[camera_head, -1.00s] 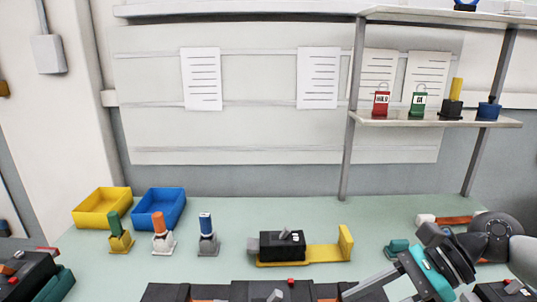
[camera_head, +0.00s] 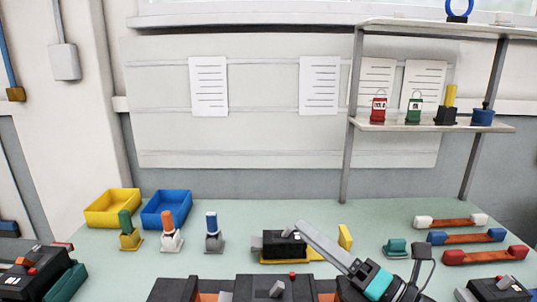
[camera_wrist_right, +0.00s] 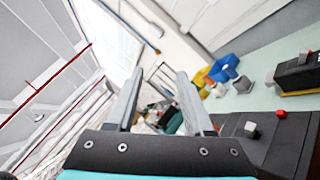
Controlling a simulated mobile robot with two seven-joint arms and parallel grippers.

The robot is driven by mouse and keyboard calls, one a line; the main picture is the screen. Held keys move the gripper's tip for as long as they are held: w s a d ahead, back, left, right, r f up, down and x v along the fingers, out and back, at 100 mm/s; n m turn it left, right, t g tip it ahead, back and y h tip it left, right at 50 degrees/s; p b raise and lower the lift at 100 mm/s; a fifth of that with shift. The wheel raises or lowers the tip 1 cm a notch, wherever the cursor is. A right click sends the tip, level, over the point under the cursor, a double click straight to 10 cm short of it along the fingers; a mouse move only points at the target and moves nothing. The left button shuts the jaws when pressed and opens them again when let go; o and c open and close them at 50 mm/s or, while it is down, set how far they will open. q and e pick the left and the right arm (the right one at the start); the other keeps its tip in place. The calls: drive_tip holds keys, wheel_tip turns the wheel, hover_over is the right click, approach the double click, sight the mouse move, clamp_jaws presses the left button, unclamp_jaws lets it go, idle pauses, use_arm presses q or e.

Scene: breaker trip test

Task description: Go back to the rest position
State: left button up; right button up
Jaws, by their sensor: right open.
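My right gripper (camera_head: 300,227) comes in from the lower right in the head view. Its long grey finger points up and left and overlaps the black breaker on the yellow stand (camera_head: 284,246); whether they touch cannot be told. In the right wrist view its two fingers (camera_wrist_right: 160,74) stand apart with nothing held between them. My left gripper is in neither view.
A yellow bin (camera_head: 112,208) and a blue bin (camera_head: 166,208) stand at the back left, with several coloured-handled tools in front. Black breaker units (camera_head: 275,288) line the front edge. A shelf (camera_head: 430,126) stands behind.

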drive_tip(key=w+d+f+m+t+h, duration=0.1)
drive_tip(key=d+f+m+t+h, duration=0.1)
drive_tip(key=d+f+m+h, duration=0.5)
drive_tip(key=f+m+t+h, duration=0.1)
drive_tip(key=m+h, duration=0.4)
drive_tip(key=m, duration=0.6)
drive_tip(key=s+d+f+m+g+h, duration=0.2)
drive_tip(key=s+f+m, duration=0.1)
drive_tip(key=f+m, duration=0.15)
drive_tip(key=s+d+f+m+g+h, duration=0.2)
drive_tip(key=f+m+g, duration=0.1)
drive_tip(key=f, duration=0.3)
drive_tip(key=s+a+f+m+g, duration=0.1)
drive_tip(key=s+f+m+g, duration=0.3)
drive_tip(key=s, duration=0.5)
drive_tip(key=s+a+f+m+g, duration=0.1)
drive_tip(key=s+f+m+g, duration=0.2)
drive_tip(key=s+f+g, duration=0.45)
drive_tip(key=s+f+t, duration=0.1)
drive_tip(key=s+f, duration=0.1)
drive_tip(key=f, duration=0.9)
drive_tip(key=s+f, duration=0.2)
drive_tip(key=f, duration=0.8)
drive_tip(key=s+d+f, duration=0.2)
drive_tip(key=s+f, duration=1.1)
drive_tip(key=s, duration=0.1)
drive_tip(key=shift+s+d+f+n+g+y, duration=0.15)
drive_tip(key=shift+s+d+n+g+y, duration=0.1)
drive_tip(key=shift+d+n+g+y, duration=0.15)
